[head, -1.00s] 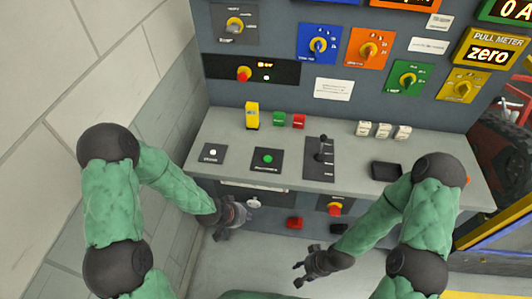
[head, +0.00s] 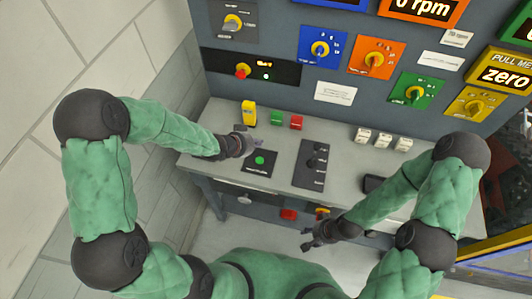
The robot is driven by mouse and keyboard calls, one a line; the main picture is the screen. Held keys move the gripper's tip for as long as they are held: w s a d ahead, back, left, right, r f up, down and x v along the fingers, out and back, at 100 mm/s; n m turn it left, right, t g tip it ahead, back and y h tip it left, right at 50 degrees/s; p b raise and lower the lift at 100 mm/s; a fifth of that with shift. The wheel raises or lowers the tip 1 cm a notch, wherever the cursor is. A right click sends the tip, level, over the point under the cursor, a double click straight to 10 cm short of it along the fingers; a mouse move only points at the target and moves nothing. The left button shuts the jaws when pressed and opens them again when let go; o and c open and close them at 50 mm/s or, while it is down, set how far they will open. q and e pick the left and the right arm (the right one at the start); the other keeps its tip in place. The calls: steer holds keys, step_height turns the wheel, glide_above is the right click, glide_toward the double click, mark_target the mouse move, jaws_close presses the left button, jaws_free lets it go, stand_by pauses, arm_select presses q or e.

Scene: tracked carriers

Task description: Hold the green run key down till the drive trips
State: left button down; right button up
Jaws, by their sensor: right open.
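The green run key (head: 260,160) is a round green button on a black plate with a small label, on the grey desk. My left gripper (head: 256,143) is at the upper left edge of that plate, close to the key. Whether it touches anything, and whether its fingers are open or shut, I cannot tell. The green key itself is in plain view. My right gripper (head: 309,241) is open and empty, low in front of the desk. The orange display (head: 422,8) reads "0 rpm". The yellow pull meter display (head: 500,72) reads "zero".
A black lever plate (head: 310,174) is right of the key. White blocks (head: 383,140) are at the right. Rotary switches, such as the blue one (head: 320,48), fill the panel.

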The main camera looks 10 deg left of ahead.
mark_target(258, 161)
arm_select(q)
steer(key=shift+f, duration=0.15)
step_height(258, 161, down, 9)
steer(key=b, duration=0.8)
steer(key=shift+r, duration=0.2)
steer(key=shift+f, duration=0.1)
stand_by(1.2)
steer(key=shift+f, duration=0.3)
steer(key=shift+s+f+b, duration=0.1)
steer(key=shift+f+b, duration=0.35)
steer(key=shift+b, duration=0.2)
stand_by(0.5)
stand_by(3.4)
steer(key=shift+r+p, duration=0.85)
steer(key=shift+r, duration=0.1)
